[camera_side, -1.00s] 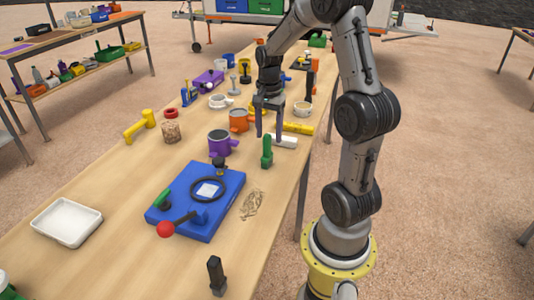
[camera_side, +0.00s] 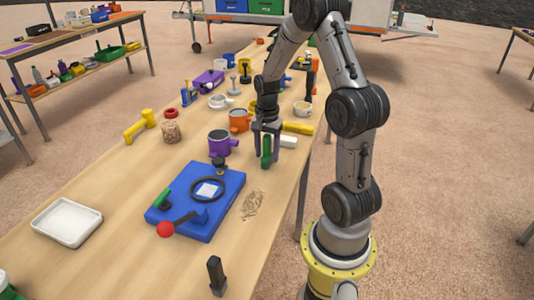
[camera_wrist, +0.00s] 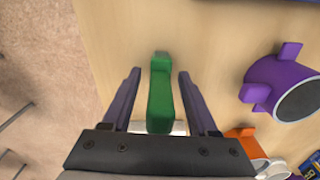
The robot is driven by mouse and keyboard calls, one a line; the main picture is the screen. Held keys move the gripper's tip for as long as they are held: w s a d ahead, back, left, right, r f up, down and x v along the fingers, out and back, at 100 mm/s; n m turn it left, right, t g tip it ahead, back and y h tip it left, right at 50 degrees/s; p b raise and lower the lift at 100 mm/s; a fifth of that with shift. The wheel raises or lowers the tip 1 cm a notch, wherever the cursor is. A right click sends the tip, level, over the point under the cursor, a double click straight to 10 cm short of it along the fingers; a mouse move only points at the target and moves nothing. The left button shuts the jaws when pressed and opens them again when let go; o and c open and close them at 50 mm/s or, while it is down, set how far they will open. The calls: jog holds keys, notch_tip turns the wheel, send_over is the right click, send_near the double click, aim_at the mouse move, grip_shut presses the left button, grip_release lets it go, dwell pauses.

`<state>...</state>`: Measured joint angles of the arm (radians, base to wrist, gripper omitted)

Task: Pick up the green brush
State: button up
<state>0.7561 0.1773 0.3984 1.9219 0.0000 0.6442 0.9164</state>
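The green brush (camera_side: 266,150) stands near the right edge of the table, with a green handle and a white head beside it toward the right. In the wrist view the green handle (camera_wrist: 160,95) lies between my two fingers, with a gap on each side. The white part (camera_wrist: 178,128) shows just behind it, partly hidden by my gripper's body. My gripper (camera_side: 267,156) is open around the handle in the side view; its fingertips (camera_wrist: 158,75) show in the wrist view. Contact between fingers and handle does not show.
A purple mug (camera_side: 220,143) stands close to the left of my gripper. A blue base with a ring and red-knobbed lever (camera_side: 225,210) lies nearer the camera. An orange mug (camera_side: 239,121) and a yellow object (camera_side: 298,129) are behind. The table edge is close on the right.

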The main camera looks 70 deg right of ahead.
aim_at(267, 135)
grip_shut()
jog(key=shift+r, duration=0.1)
jog(key=shift+r, duration=0.5)
notch_tip(267, 135, up, 2)
jog(key=shift+r, duration=0.2)
jog(key=s+a+r, duration=0.9)
jog(key=s, duration=0.1)
jog(key=shift+a+r, duration=0.25)
jog(key=shift+a, duration=0.05)
jog(key=shift+s, duration=0.1)
